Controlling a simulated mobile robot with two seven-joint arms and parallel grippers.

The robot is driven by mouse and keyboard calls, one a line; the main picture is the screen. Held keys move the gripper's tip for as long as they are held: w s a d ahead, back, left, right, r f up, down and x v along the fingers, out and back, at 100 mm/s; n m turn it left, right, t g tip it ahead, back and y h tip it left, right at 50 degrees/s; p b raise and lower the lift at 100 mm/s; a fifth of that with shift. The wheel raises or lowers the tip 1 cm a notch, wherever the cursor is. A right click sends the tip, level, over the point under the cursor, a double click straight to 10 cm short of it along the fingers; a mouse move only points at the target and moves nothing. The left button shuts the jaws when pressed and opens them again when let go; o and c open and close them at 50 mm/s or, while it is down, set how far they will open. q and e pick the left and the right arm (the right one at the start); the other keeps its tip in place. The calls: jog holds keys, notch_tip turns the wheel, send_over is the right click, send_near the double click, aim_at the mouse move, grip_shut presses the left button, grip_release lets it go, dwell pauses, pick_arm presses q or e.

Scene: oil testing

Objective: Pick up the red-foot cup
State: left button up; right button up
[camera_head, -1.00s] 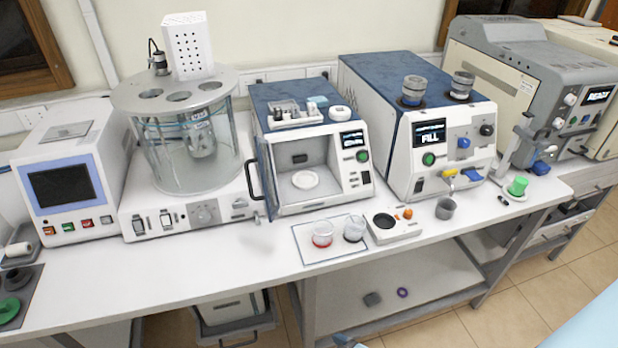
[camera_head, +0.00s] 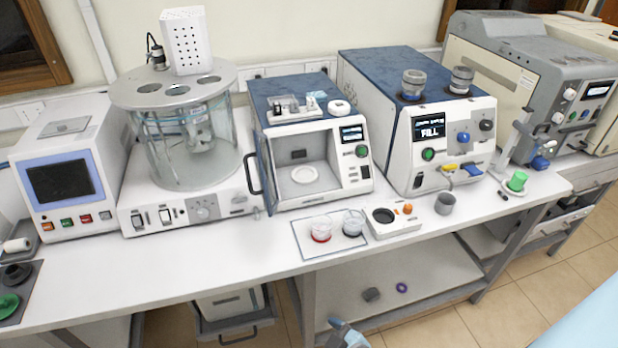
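The red-foot cup (camera_head: 321,230) is a small clear cup with a red base. It stands upright on the left part of a thin outlined mat (camera_head: 304,245) at the bench's front edge. A similar clear cup with a dark base (camera_head: 353,223) stands just right of it. A grey-blue part, seemingly the tip of my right gripper (camera_head: 346,335), shows at the bottom edge, in front of and below the bench top, well apart from the cup. It is cut off, so its opening is unclear. My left gripper is out of view.
A small white device with a dark round well (camera_head: 393,222) sits right of the mat, with a grey cup (camera_head: 445,203) beyond it. An open-fronted chamber (camera_head: 312,150) stands behind the mat. The bench top (camera_head: 200,268) left of the mat is clear.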

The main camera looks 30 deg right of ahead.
jog(key=w+d+r+n+b, duration=0.1)
jog(key=w+d+n+b, duration=0.15)
jog(key=w+n, duration=0.4)
jog(key=n+t+h+b, duration=0.2)
jog(key=n+h+b, duration=0.4)
jog(key=n, duration=1.5)
send_near(322, 225)
jog(key=s+a+r, duration=0.2)
jog(key=s+r, duration=0.2)
jog(key=s, duration=0.1)
jog(key=x, duration=0.7)
jog(key=shift+w+r, duration=0.15)
jog(key=shift+w, duration=0.1)
jog(key=shift+p+x, duration=0.3)
jog(key=shift+x, duration=2.7)
jog(key=shift+s, duration=0.1)
jog(key=shift+c, duration=0.4)
jog(key=c, duration=1)
